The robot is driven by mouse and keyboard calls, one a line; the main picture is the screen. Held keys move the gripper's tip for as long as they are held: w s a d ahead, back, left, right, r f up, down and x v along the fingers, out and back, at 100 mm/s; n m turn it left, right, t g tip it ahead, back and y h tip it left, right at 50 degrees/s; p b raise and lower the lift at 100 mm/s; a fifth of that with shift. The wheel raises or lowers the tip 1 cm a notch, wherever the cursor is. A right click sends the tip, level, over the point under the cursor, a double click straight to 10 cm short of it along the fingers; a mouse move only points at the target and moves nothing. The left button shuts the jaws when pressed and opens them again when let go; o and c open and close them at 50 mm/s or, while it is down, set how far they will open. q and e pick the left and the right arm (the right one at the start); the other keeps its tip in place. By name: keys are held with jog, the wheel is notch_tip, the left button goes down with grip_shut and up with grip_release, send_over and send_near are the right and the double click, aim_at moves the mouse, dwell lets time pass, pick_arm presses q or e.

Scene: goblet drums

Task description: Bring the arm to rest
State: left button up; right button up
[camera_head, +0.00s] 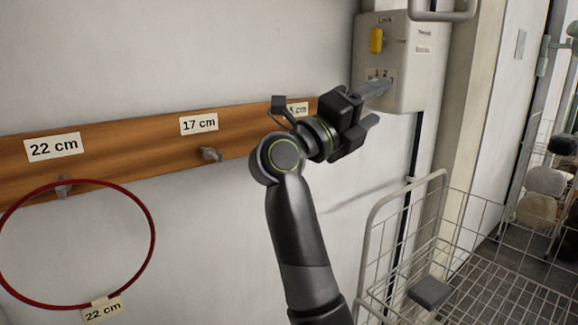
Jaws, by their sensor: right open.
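My right arm rises from the bottom middle, in front of the wall. My right gripper (371,106) is at its upper end, pointing right toward a pale wall box (425,62). Its two fingers are apart and I see nothing between them. The upper finger overlaps the box's lower left part in the picture; I cannot tell whether it touches. My left gripper is not in view.
A wooden rail (120,148) with pegs (211,154) and size labels runs along the wall behind my arm. A red hoop (153,230) hangs on the left peg. A wire basket (470,262) stands at the lower right. The box has a yellow switch (377,41).

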jog(key=s+d+f+n+t+y, duration=0.2)
jog(key=f+n+y, duration=0.6)
jog(key=f+n, duration=0.45)
jog(key=s+d+f+n+t+y, duration=0.1)
jog(key=s+f+n+t+y, duration=0.15)
jog(key=f+n+y, duration=0.7)
jog(key=s+d+f+n+t+y, duration=0.1)
jog(key=s+d+f+n+y, duration=0.35)
jog(key=f+n, duration=1)
jog(key=s+d+f+g+h, duration=0.2)
jog(key=s+f+g, duration=0.55)
jog(key=f, duration=0.75)
jog(key=s+d+f+m+g+h, duration=0.1)
jog(key=s+d+f+g+h, duration=0.2)
jog(key=s, duration=0.7)
jog(key=s+d+f+m+g+h, duration=0.1)
jog(key=s+d+f+g, duration=0.3)
jog(key=s, duration=0.7)
notch_tip(320, 180, down, 25)
jog(key=d, duration=0.2)
jog(key=s+a+f+g+y, duration=0.1)
jog(key=s+f, duration=1.4)
jog(key=shift+a+f+g+b, duration=0.15)
jog(key=shift+f+g+b, duration=0.15)
jog(key=shift+f, duration=0.1)
